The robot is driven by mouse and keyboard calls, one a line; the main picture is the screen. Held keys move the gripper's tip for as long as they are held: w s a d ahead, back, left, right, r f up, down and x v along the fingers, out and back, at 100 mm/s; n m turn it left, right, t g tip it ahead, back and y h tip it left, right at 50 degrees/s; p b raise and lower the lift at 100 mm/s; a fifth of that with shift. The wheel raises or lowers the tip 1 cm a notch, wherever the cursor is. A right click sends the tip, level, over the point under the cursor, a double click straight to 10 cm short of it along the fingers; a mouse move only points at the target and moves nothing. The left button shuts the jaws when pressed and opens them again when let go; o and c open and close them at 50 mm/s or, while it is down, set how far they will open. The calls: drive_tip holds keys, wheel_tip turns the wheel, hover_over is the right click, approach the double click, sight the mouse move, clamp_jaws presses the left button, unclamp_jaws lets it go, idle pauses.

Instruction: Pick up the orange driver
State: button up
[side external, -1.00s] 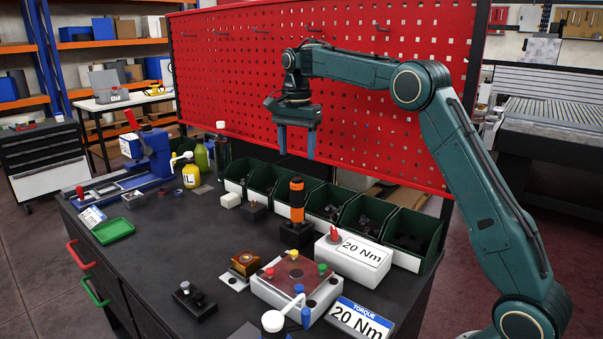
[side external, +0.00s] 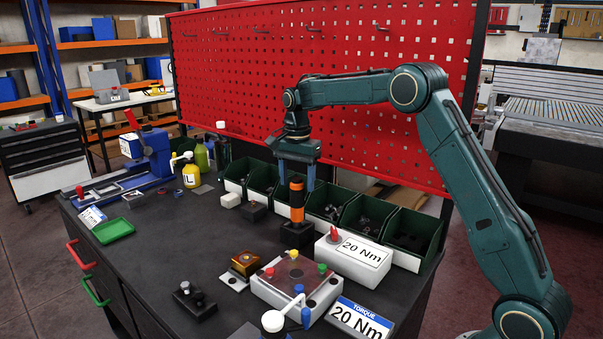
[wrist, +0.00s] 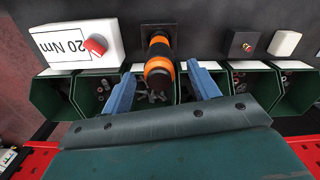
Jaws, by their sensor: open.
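The orange driver (side external: 297,207) has a black top and an orange band. It stands upright in a dark square holder (side external: 298,235) on the bench. My gripper (side external: 296,186) is open, pointing down, with its blue fingers at the height of the driver's upper part. In the wrist view the driver (wrist: 159,62) appears between the two blue fingers of my gripper (wrist: 163,82), with a gap on each side. From the side I cannot tell whether the fingers straddle it in depth.
A white box marked 20 Nm with a red knob (side external: 352,261) stands right of the driver. Green bins (side external: 325,199) with small parts line the back. A white fixture with coloured knobs (side external: 296,283) sits in front. The bench left of it (side external: 160,240) is mostly clear.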

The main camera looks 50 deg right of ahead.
sight(297, 195)
drive_tip(key=shift+f, duration=0.15)
drive_tip(key=shift+f, duration=2.45)
drive_tip(key=c, duration=1.2)
